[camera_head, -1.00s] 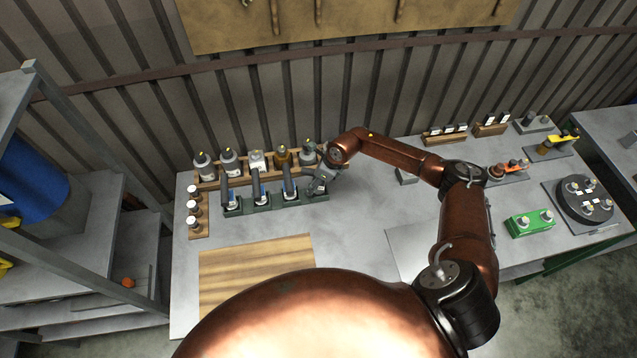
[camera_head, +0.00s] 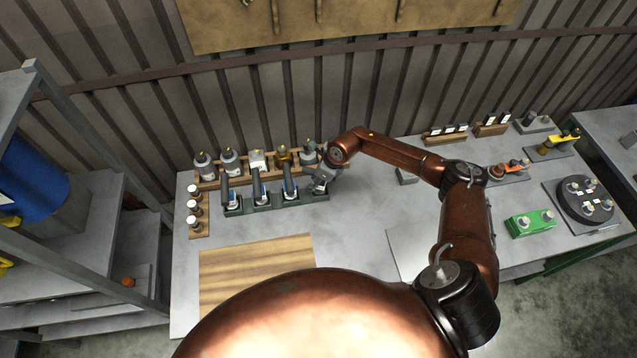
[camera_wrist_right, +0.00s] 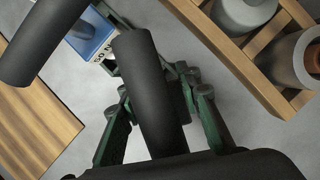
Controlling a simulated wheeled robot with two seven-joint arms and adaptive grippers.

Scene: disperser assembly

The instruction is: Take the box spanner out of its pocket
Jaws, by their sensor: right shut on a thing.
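The green tool rack (camera_head: 262,206) stands on the table at the back left, with several dark-handled tools upright in it. My right gripper (camera_head: 320,181) is at the rack's right end. In the right wrist view its fingers (camera_wrist_right: 150,88) are closed around a thick dark cylindrical handle, which I take to be the box spanner (camera_wrist_right: 146,75). The lower part of this tool and its pocket are mostly hidden by the handle and fingers, so I cannot tell how deep it sits. My left gripper is not in view.
A neighbouring dark handle (camera_wrist_right: 38,45) stands close beside the held one, by a blue block with a label (camera_wrist_right: 88,35). A wooden rack (camera_head: 207,184) of bottles stands behind the green rack. A wooden board (camera_head: 255,270) lies in front, with bare table between.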

